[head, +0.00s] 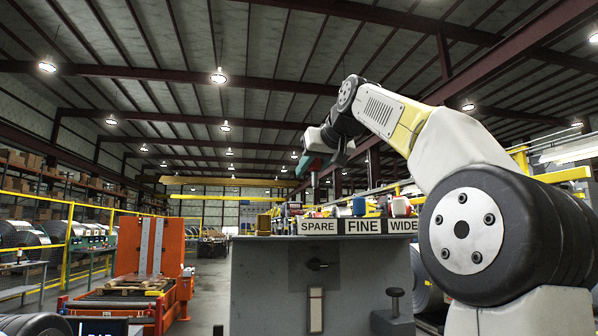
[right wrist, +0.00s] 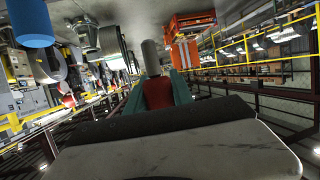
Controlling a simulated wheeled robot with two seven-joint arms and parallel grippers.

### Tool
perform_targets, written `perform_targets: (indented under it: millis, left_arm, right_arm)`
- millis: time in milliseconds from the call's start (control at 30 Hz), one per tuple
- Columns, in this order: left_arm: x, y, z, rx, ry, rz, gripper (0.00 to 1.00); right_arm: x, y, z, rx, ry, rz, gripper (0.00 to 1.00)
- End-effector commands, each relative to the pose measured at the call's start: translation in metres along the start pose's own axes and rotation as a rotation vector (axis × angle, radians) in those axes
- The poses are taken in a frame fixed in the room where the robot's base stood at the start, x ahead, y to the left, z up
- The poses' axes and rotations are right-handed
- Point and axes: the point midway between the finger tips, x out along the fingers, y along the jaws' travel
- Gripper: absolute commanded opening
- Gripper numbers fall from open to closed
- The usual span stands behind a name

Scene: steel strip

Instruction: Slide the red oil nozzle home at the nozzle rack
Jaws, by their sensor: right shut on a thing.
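My right gripper (head: 312,164) is at the end of the raised arm, above the bench top and over the SPARE label. In the right wrist view its teal fingers (right wrist: 160,92) are shut on the red oil nozzle (right wrist: 158,96), whose grey cylindrical end (right wrist: 151,57) sticks out beyond them. In the head view the nozzle's grey end (head: 314,180) points down, clear of the things below. The nozzle rack shows as SPARE (head: 320,227), FINE (head: 363,227) and WIDE (head: 402,227) labels along the bench edge. Its slots are hidden by the low viewpoint. My left gripper is out of view.
A blue cylinder (head: 358,206) and a red item (head: 400,207) stand behind the labels, among other small items. An orange machine (head: 158,250) is at left. Air above the bench looks free.

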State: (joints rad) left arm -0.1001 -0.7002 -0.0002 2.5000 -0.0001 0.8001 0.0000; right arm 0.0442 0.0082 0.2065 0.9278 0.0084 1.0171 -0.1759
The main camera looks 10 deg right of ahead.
Motion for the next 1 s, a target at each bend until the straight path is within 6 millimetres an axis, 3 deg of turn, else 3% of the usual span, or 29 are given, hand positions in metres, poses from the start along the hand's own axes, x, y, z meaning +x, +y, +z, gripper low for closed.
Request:
perform_targets:
  millis: [267,700,1000]
  left_arm:
    - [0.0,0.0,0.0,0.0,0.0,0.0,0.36]
    - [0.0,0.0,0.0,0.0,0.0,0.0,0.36]
    - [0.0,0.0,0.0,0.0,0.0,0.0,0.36]
  right_arm:
    - [0.002,0.0,0.004,0.0,0.0,0.0,0.0]
    - [0.015,0.0,0.042,-0.001,-0.001,0.0,0.0]
    - [0.019,0.0,0.054,0.0,0.001,0.0,0.0]
